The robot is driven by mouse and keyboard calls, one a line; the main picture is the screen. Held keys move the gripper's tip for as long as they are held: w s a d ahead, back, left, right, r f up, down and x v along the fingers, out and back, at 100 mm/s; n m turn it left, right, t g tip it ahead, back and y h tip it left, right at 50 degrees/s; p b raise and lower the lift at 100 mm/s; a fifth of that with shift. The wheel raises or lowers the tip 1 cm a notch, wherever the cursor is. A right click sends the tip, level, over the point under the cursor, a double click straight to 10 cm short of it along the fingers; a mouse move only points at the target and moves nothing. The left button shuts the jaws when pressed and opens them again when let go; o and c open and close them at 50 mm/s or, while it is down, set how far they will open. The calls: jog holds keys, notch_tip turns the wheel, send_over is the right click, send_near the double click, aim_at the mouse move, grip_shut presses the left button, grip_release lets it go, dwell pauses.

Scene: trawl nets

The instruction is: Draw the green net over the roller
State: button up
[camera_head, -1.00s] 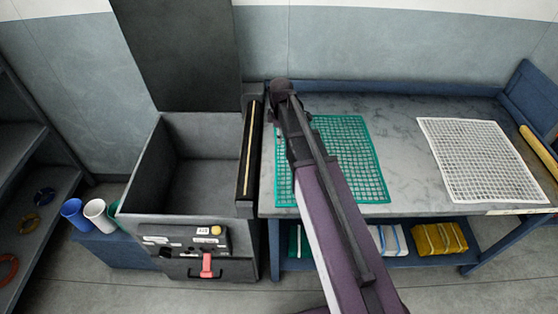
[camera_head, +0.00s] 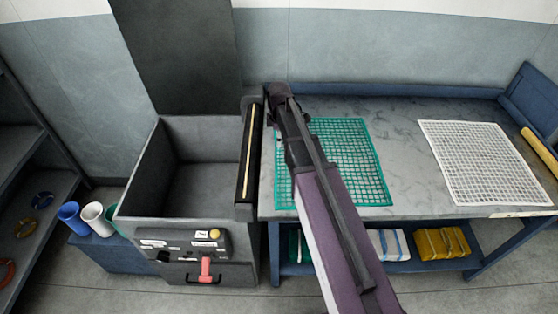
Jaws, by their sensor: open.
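The green net (camera_head: 355,160) lies flat on the grey worktable, with its middle hidden under my arm. Its left edge reaches close to the table's left end. The roller (camera_head: 248,155) is a dark bar with a pale yellow stripe, along the right rim of the open grey bin (camera_head: 140,165), beside the table. My gripper (camera_head: 277,122) is over the table's left end, just right of the roller and near the net's upper left part. It is open and small in view, with its fingertips mostly hidden by the arm. I see no net lifted.
A white net (camera_head: 485,160) lies flat on the right of the table, with a yellow rod (camera_head: 540,152) at the far right. The bin's front has a control panel (camera_head: 190,242) with a red handle (camera_head: 206,268). Folded bundles (camera_head: 442,241) sit on the shelf below.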

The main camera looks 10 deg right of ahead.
aim_at(279, 159)
jog(key=shift+f+b, duration=4.2)
jog(key=shift+f, duration=0.2)
jog(key=shift+f, duration=0.15)
jog(key=shift+c, duration=0.2)
jog(key=shift+s, duration=0.1)
grip_shut()
jog(key=shift+r+p, duration=0.65)
jog(key=shift+r, duration=0.1)
notch_tip(279, 159, up, 6)
jog(key=p, duration=0.5)
jog(key=shift+f+p, duration=0.2)
jog(key=shift+p, duration=0.1)
